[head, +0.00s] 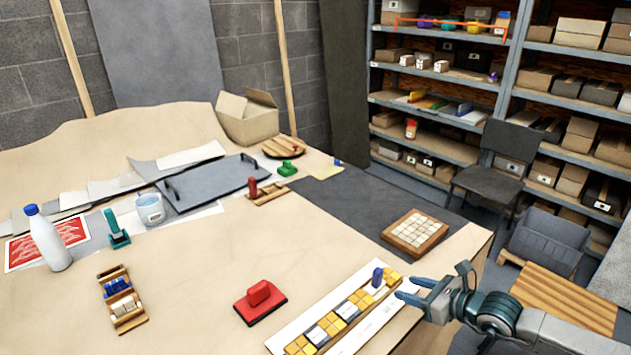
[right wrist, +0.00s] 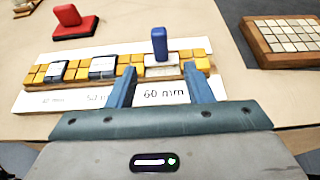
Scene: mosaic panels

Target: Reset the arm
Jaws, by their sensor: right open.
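My right gripper (head: 412,290) is open and empty at the front right of the table, close to the right end of a long mosaic panel (head: 330,325). In the right wrist view its two blue fingers (right wrist: 157,90) point at a white tile (right wrist: 161,71) with a blue knob (right wrist: 159,43) standing on it. The fingertips appear just short of the tile, over the white printed strip marked "60 mm". My left gripper is not in view.
A red block with a handle (head: 260,300) sits left of the panel. A wooden tray of pale tiles (head: 414,233) lies beyond it. A white bottle (head: 46,240), a small rack (head: 121,300) and a pail (head: 150,209) stand at the left.

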